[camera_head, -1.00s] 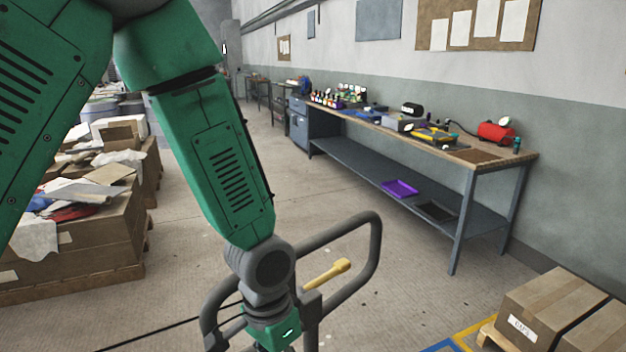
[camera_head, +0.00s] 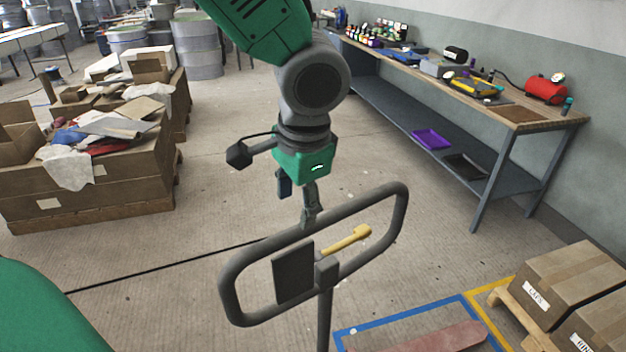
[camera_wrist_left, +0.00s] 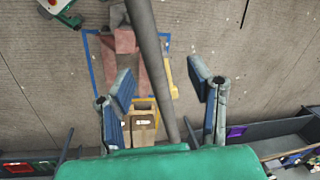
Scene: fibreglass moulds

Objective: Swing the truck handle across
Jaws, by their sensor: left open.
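The truck handle (camera_head: 231,290) is a dark grey loop with a dark plate and a yellow lever (camera_head: 347,240) inside it, on an upright grey post (camera_head: 324,320). My left gripper (camera_head: 298,203) is open above and behind the loop's top bar in the head view; one fingertip overlaps that bar, and contact cannot be told. In the left wrist view, the open fingers (camera_wrist_left: 163,88) stand either side of a grey bar (camera_wrist_left: 150,45), not closed on it. Red truck parts (camera_head: 450,340) lie on the floor; they also show in the wrist view (camera_wrist_left: 125,42). My right gripper is out of view.
Cartons (camera_head: 570,282) on a pallet stand at the right beside blue and yellow floor lines (camera_head: 400,323). A workbench (camera_head: 520,116) runs along the right wall. Boxes of scraps (camera_head: 100,190) stand at the left. A black cable (camera_head: 165,267) crosses the open floor.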

